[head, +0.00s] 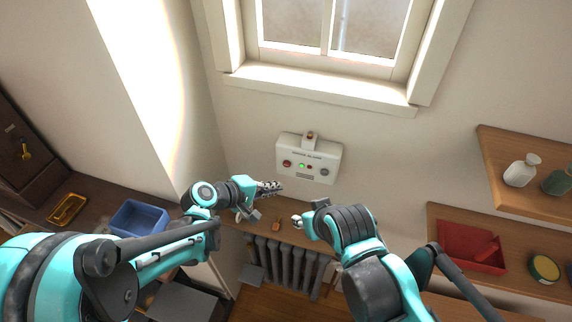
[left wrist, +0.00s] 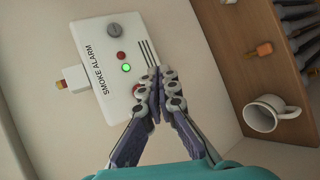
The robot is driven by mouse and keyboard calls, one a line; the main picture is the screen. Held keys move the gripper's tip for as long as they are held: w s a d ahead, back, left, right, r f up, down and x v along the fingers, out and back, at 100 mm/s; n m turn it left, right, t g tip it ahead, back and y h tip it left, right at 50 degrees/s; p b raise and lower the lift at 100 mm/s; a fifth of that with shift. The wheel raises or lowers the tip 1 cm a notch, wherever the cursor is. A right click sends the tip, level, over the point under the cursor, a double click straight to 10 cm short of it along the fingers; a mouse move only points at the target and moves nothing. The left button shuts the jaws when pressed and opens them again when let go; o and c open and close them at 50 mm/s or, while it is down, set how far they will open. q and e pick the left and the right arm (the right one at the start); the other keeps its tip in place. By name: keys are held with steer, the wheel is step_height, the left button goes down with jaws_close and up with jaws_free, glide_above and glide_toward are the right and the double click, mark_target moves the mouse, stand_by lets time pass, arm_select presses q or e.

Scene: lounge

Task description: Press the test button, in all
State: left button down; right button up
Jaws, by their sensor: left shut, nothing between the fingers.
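The white smoke alarm (head: 321,155) is fixed to the wall below the window; it also shows in the left wrist view (left wrist: 93,45). Its front has a red button (head: 286,163), a lit green light (head: 301,165), a small red light (head: 310,166) and a grey knob (head: 325,172). No label naming a test button is legible. My left gripper (head: 278,186) is shut and empty, just below the alarm's left part. In the left wrist view its fingertips (left wrist: 158,72) overlap the alarm's lower edge, beside the partly covered red button (left wrist: 137,90). My right gripper (head: 298,219) is lower right; its fingers are unclear.
A wooden ledge (left wrist: 228,50) below the alarm holds a white mug (left wrist: 262,117) and an orange-tipped item (left wrist: 262,48). A radiator (head: 285,268) stands below. A blue bin (head: 138,218) is left. Shelves with bottles (head: 520,170) and a red tray (head: 465,245) are right.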

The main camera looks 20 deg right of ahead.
mark_target(287, 164)
arm_select(q)
steer(key=shift+w+d, duration=0.55)
steer(key=shift+w, duration=0.25)
steer(key=shift+w+d, duration=0.55)
steer(key=shift+w, duration=0.3)
steer(key=shift+w+d, duration=0.55)
steer(key=shift+w, duration=0.25)
steer(key=shift+w+d, duration=0.1)
steer(key=shift+w+d+b, duration=0.15)
steer(key=shift+w+b, duration=0.1)
steer(key=shift+b, duration=0.05)
steer(key=shift+w+d, duration=0.2)
steer(key=shift+w, duration=0.1)
steer(key=shift+s, duration=0.1)
stand_by(0.4)
steer(key=shift+s+a, duration=0.45)
steer(key=shift+s, duration=0.15)
